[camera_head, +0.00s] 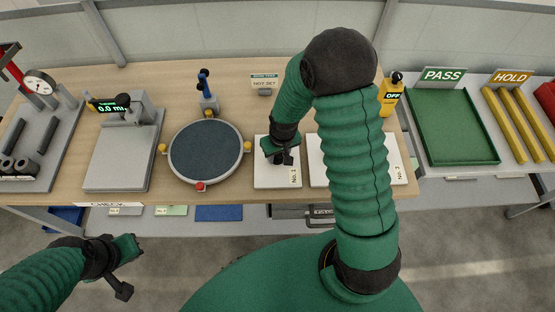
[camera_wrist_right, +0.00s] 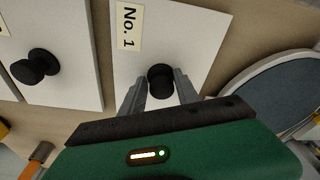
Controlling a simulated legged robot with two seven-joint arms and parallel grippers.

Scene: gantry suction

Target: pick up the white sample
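A white plate labelled No. 1 (camera_head: 265,180) lies near the table's front edge; in the right wrist view it (camera_wrist_right: 197,30) has a black knob (camera_wrist_right: 160,80). My right gripper (camera_head: 282,154) is over this plate. In the right wrist view its fingers (camera_wrist_right: 160,92) are apart, one on each side of the knob; I cannot tell whether they touch it. A second white plate, No. 2 (camera_head: 318,172), lies to the right, partly hidden by my right arm; its black knob (camera_wrist_right: 35,67) shows in the wrist view. My left gripper (camera_head: 130,270) is open and empty, low at the left.
A round dark platform (camera_head: 206,152) stands left of plate No. 1. A scale-like device (camera_head: 125,150) with a display is farther left. A green PASS tray (camera_head: 452,130) and yellow HOLD bars (camera_head: 512,125) are at the right.

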